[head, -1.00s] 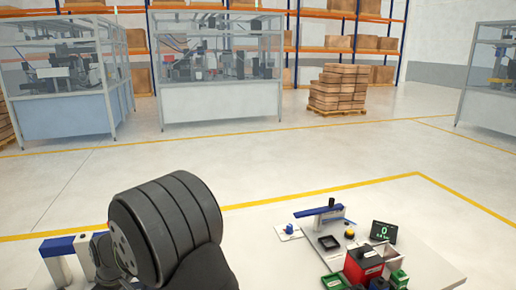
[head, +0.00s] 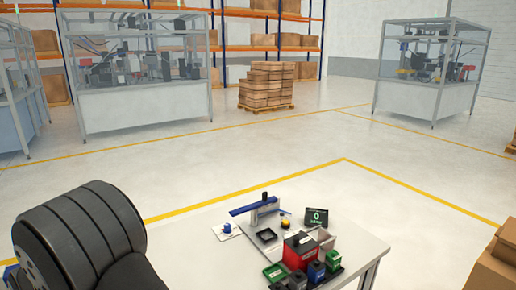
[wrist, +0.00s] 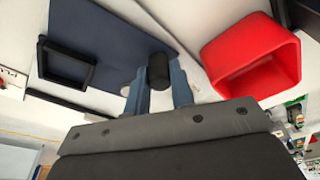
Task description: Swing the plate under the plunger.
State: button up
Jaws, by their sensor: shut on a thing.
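A dark blue plate (wrist: 115,28) fills the upper left of the wrist view, with a black square frame (wrist: 68,66) on it. A short black knob (wrist: 158,72) stands by the plate's lower right edge. My gripper (wrist: 159,84) is shut on the knob, its two blue-grey fingers on either side. The plunger cannot be made out in the wrist view. My dark arm fills the lower left of the head view, and my gripper does not show there.
A red bin (wrist: 252,60) stands close to the right of my fingers. In the head view, a press with a blue bar (head: 254,204), a red box (head: 300,250), small bins and a display (head: 316,218) crowd the white table (head: 352,240). Cardboard boxes (head: 497,262) stand at the right.

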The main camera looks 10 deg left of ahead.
jog(key=shift+w+d, duration=0.15)
jog(key=shift+w, duration=0.15)
jog(key=shift+w+d, duration=0.2)
jog(key=shift+w, duration=0.25)
jog(key=shift+w+d, duration=0.2)
jog(key=shift+w, duration=0.25)
jog(key=shift+w+d, duration=0.15)
jog(key=shift+w, duration=0.9)
